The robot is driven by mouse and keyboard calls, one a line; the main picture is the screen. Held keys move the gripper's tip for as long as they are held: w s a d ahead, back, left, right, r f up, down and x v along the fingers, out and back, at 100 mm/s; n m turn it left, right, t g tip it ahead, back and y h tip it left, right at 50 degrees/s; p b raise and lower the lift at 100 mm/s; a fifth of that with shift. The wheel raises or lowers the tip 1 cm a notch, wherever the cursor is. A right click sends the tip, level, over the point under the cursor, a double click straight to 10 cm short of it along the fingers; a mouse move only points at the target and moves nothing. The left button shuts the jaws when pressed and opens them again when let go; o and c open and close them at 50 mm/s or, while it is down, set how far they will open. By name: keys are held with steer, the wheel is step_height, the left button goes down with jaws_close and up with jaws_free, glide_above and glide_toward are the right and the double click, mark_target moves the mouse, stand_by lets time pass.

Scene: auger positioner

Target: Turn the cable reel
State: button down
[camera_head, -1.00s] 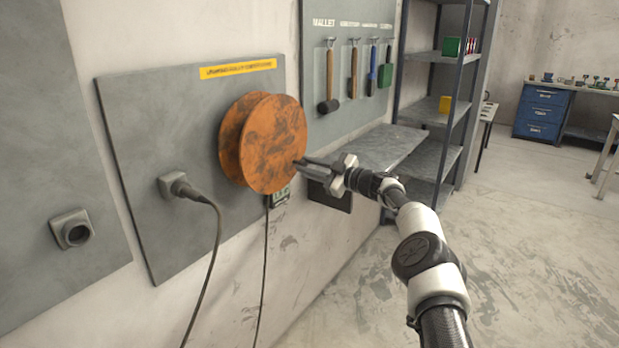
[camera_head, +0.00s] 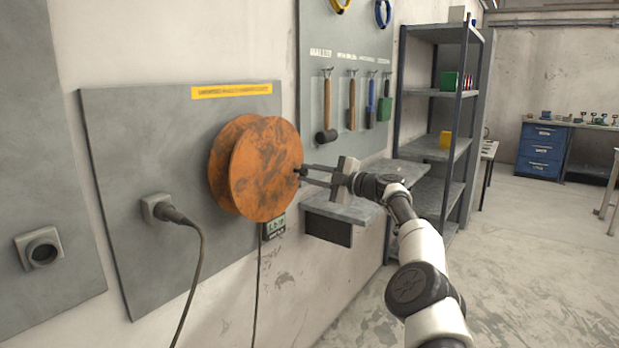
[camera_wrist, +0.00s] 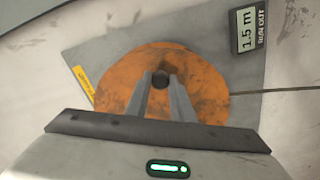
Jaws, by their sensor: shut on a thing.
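The cable reel (camera_head: 262,165) is a round orange, stained disc pair mounted on a grey wall panel; it also fills the middle of the wrist view (camera_wrist: 205,88). A small dark knob (camera_wrist: 160,77) sticks out near the reel's rim, at its right side in the head view. My gripper (camera_head: 304,173) reaches in from the right and is shut on this knob, with one finger on each side in the wrist view (camera_wrist: 160,86). A small display (camera_wrist: 250,30) beside the reel reads 1.5 m, with "RUN OUT" lettering.
A plugged cable (camera_head: 190,260) hangs from a socket left of the reel, and a thinner cable (camera_head: 257,290) hangs below it. A grey wall shelf (camera_head: 345,208) lies close to my gripper, under hanging tools. A shelving rack (camera_head: 432,92) stands behind.

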steer(key=shift+a+r+n, duration=0.1)
steer(key=shift+r+n, duration=0.2)
